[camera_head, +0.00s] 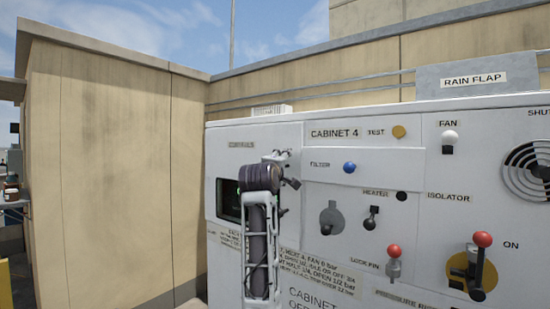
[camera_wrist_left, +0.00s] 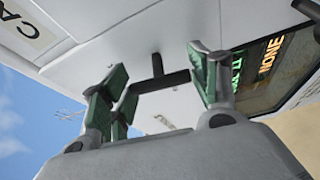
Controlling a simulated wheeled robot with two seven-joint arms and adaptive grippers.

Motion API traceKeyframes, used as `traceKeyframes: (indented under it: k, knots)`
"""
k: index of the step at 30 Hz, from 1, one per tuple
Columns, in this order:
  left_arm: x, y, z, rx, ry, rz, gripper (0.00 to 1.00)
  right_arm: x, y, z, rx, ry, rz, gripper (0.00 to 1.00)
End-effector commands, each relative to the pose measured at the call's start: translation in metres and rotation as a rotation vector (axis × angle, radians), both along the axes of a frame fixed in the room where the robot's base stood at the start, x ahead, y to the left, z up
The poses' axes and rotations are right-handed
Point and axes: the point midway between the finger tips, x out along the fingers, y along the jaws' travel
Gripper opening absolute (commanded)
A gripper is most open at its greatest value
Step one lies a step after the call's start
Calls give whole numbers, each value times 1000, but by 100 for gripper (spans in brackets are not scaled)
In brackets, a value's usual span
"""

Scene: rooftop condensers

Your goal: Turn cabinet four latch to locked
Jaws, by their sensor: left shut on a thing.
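The white front of cabinet four (camera_head: 320,190) fills the right of the head view, with its "CABINET 4" label (camera_head: 335,132). In the left wrist view, a dark T-shaped latch handle (camera_wrist_left: 160,82) stands out from the white panel. My left gripper (camera_wrist_left: 158,68) has its green-padded fingers at both ends of the handle's crossbar and is shut on it. The latch's lock markings cannot be read. My right gripper is not in view.
A dark display (camera_head: 228,201) is left of my arm; it also shows lit text in the wrist view (camera_wrist_left: 262,68). To the right are a blue knob (camera_head: 349,167), a red-topped lock pin (camera_head: 394,254) and a red-knobbed lever (camera_head: 482,240). A beige wall (camera_head: 115,160) stands left.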

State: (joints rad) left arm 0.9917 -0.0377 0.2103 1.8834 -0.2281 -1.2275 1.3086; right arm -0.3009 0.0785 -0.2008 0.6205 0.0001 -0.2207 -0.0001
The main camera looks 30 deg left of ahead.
Motion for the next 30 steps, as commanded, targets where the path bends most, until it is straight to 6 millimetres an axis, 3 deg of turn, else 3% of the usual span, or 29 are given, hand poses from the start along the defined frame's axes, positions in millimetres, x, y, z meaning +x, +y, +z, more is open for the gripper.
traceKeyframes:
  k: [9, 27, 28, 30]
  knots:
    - [-2, 0, 5, -117, 0, 1, 37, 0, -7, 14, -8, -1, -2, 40]
    - [-2, 0, 4, -150, 3, 1, 37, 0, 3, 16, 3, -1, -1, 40]
    - [-2, 0, 4, -150, 3, 1, 64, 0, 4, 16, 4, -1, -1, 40]
    - [-1, 0, 4, -150, 3, 1, 73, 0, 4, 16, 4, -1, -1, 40]
